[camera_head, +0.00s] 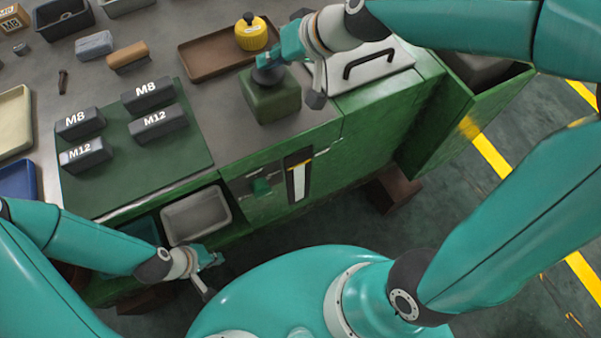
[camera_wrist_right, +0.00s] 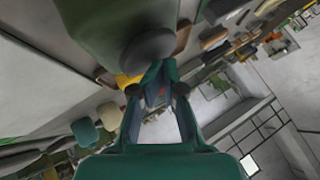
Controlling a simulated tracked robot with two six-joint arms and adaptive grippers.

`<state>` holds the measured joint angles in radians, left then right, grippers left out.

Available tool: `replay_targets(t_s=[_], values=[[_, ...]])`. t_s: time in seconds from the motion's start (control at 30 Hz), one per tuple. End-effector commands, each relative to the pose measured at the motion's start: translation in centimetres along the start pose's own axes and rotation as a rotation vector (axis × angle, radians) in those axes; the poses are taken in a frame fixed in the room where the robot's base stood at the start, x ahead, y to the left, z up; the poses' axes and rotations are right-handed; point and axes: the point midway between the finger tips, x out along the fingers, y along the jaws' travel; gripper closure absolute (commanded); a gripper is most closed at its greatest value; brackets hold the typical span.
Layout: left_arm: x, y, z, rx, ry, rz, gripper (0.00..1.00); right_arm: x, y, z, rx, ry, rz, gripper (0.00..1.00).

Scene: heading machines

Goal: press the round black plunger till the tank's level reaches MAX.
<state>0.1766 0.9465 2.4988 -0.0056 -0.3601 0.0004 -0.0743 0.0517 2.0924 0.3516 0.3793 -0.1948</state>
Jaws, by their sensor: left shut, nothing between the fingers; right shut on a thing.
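The round black plunger (camera_head: 268,77) sits on top of a green box-shaped tank (camera_head: 272,100) on the bench's front edge. My right gripper (camera_head: 265,62) is shut at the plunger from above, its fingertips touching it. In the right wrist view the plunger (camera_wrist_right: 148,48) shows as a dark disc beside the fingertips (camera_wrist_right: 158,72); the exact grip is partly hidden. An upright gauge (camera_head: 299,180) on the green front has a dark upper part, a yellow mark near the top and a pale strip below. No MAX lettering is readable. My left gripper (camera_head: 214,260) is shut and empty, low in front of the bench.
A brown tray (camera_head: 205,70) with a yellow ribbed container (camera_head: 251,36) stands behind the tank. A grey lid with a black handle (camera_head: 368,60) lies to the right. Black M8 and M12 blocks (camera_head: 158,122) stand on a green mat. An open grey bin (camera_head: 196,215) is below.

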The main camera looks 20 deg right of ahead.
Motion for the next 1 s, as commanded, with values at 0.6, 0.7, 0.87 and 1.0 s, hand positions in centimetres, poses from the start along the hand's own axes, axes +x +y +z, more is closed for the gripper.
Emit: replay_targets(t_s=[0.6, 0.7, 0.87, 1.0], values=[[0.3, -0.1, 0.0, 0.000, 0.000, 0.000, 1.00, 0.7, 0.3, 1.3, 0.001, -0.033, 0.002, 1.00], [0.7, -0.3, 0.0, 0.000, 0.000, 0.000, 1.00, 1.0, 0.5, 1.5, 0.001, -0.033, 0.002, 1.00], [1.3, -0.5, 0.0, 0.000, 0.000, 0.000, 1.00, 1.4, 0.8, 1.9, 0.000, -0.032, 0.003, 1.00], [1.4, -0.5, 0.0, 0.000, 0.000, 0.000, 1.00, 1.4, 0.8, 2.0, -0.001, -0.032, 0.004, 1.00]])
